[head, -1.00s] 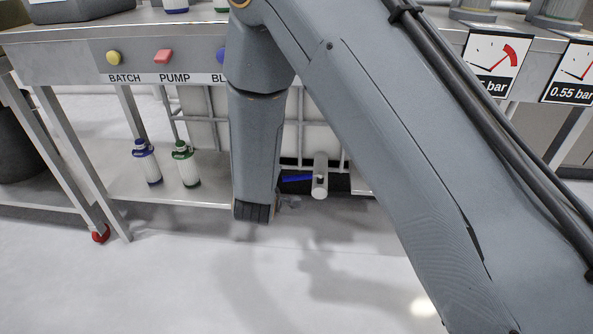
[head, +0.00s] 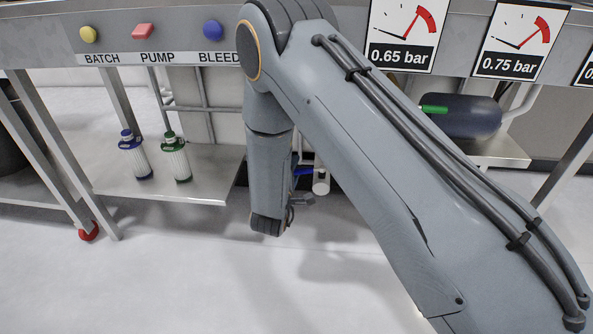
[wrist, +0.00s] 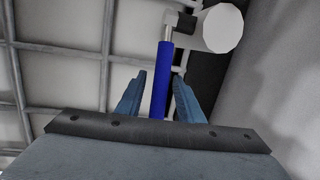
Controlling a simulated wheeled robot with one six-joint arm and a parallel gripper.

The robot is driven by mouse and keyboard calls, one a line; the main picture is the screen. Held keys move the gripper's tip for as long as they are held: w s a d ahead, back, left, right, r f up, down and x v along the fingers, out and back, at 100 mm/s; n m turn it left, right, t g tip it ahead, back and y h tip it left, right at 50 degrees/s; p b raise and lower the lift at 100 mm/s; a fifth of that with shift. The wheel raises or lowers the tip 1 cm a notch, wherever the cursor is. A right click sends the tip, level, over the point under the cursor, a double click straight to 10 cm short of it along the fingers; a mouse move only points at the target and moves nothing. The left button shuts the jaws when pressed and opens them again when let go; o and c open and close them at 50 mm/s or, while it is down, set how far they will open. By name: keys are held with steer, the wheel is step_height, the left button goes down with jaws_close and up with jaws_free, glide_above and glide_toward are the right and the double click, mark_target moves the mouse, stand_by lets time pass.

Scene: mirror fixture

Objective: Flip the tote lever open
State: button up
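The blue tote lever (wrist: 163,75) points down from a metal stem at the white valve outlet (wrist: 222,28) in the wrist view. In the head view the lever (head: 304,171) is a small blue bar beside the outlet (head: 321,183), partly hidden by my arm. My gripper (wrist: 158,92) is open, its two blue-grey fingers on either side of the lever's lower part in the wrist view. The lever sits closer to the right finger; I cannot tell whether they touch. In the head view my gripper is mostly hidden behind my forearm.
The white tote (wrist: 75,75) stands in a grey cage behind the lever. A bench with BATCH, PUMP and BLEED buttons (head: 213,30) overhangs this spot. A dark cylinder (head: 465,116) lies at right. The floor in front is clear.

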steer(key=shift+b+x, duration=0.3)
steer(key=shift+x, duration=0.6)
jaws_close()
steer(key=shift+s+a, duration=0.1)
steer(key=shift+s, duration=0.05)
